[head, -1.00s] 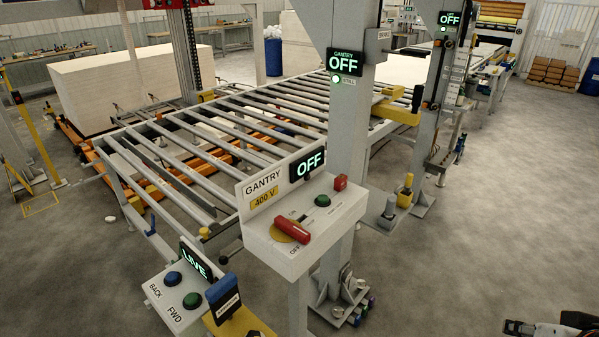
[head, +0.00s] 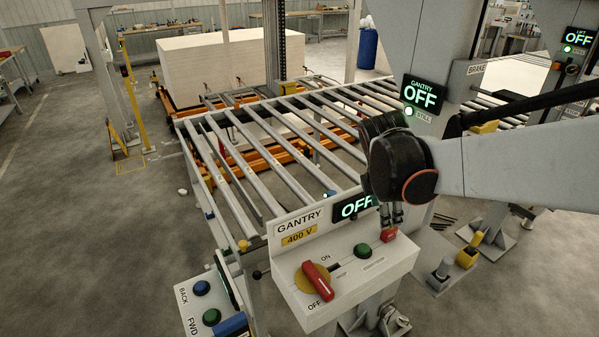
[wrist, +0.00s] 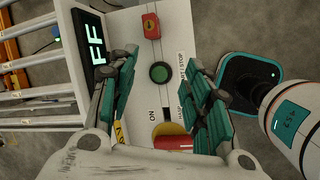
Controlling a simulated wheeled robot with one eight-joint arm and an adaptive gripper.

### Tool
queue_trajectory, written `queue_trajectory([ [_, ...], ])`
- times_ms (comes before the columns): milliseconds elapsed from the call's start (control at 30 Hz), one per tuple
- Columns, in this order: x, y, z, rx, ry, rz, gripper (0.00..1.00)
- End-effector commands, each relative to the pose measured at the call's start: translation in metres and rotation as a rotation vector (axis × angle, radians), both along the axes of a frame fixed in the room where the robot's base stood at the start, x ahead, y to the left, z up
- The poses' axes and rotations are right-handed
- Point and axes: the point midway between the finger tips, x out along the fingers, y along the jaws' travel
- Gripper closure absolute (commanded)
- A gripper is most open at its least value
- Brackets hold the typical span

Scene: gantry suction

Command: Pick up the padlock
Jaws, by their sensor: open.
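The red padlock (head: 389,235) sits at the back right corner of the sloped gantry control box (head: 345,287). In the wrist view the padlock (wrist: 151,26) is at the top centre, a red block with a yellowish mark, beyond the fingertips. My gripper (head: 391,214) points down just above the padlock in the head view, partly dark against the box. In the wrist view my gripper (wrist: 160,68) has its green-padded fingers spread wide with nothing between them. The green button (wrist: 159,72) shows in the gap below the padlock. Contact with the padlock is not visible.
A red rotary handle (head: 318,281) stands up from the box front. The OFF display (head: 355,207) rises behind the box, close to my gripper. The gantry post (head: 425,60) stands behind my arm. A roller conveyor (head: 270,140) runs behind. Open floor lies at left.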

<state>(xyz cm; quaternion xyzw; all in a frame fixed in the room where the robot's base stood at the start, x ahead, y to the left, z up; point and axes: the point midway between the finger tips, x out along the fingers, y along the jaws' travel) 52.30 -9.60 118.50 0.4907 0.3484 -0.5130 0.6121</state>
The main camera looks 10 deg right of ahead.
Motion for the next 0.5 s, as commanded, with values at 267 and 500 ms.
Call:
queue_trajectory([
  [267,0.034,-0.025,-0.010,-0.125,0.196,0.291,0.55],
  [500,0.040,-0.034,-0.032,-0.143,0.231,0.343,0.55],
])
